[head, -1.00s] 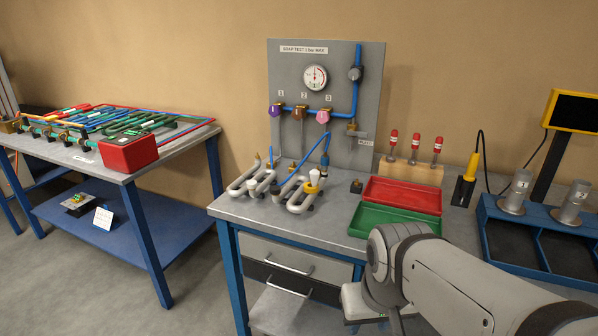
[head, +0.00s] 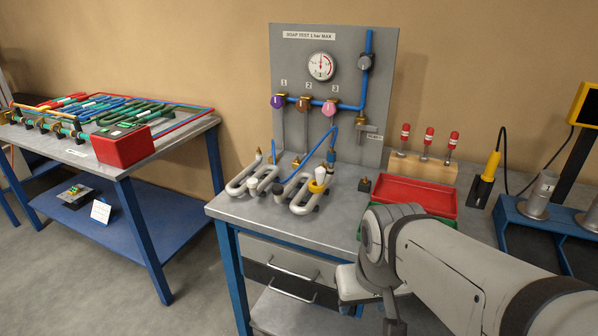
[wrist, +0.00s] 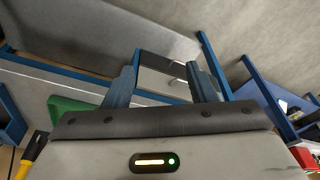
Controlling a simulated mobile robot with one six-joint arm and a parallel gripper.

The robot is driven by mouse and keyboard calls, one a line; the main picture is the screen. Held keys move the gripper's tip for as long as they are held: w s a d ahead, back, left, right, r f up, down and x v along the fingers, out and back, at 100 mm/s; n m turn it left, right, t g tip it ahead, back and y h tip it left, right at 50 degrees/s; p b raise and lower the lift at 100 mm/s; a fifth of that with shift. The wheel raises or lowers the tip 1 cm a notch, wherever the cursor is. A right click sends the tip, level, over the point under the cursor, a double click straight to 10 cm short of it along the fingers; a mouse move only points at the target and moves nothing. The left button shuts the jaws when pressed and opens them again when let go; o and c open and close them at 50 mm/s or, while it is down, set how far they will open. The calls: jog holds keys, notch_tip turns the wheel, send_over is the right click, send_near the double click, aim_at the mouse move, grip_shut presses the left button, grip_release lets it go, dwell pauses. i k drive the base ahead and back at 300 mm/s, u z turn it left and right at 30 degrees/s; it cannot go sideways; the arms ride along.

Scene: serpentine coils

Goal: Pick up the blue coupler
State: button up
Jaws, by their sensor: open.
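The blue coupler (head: 331,155) appears as a small blue fitting at the lower end of a blue hose. It stands upright just behind the right grey coil (head: 300,206) on the workbench. It is small in the head view, and what it joins below is unclear. My gripper (wrist: 161,76) is open and empty in the wrist view, its two dark fingers apart. The gripper is in front of the bench and low, well apart from the coupler. The coupler is not seen in the wrist view.
A grey test panel (head: 300,60) with gauge and valves stands behind the coils. A white cone and yellow ring sit by the right coil. A red tray (head: 415,192) and a wooden rack (head: 424,168) stand to the right. The bench's front left top is clear.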

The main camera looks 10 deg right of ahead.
aim_at(331, 155)
jog(key=u, duration=2.15)
jog(key=k, duration=2.5)
jog(key=z, duration=1.1)
jog(key=i, duration=1)
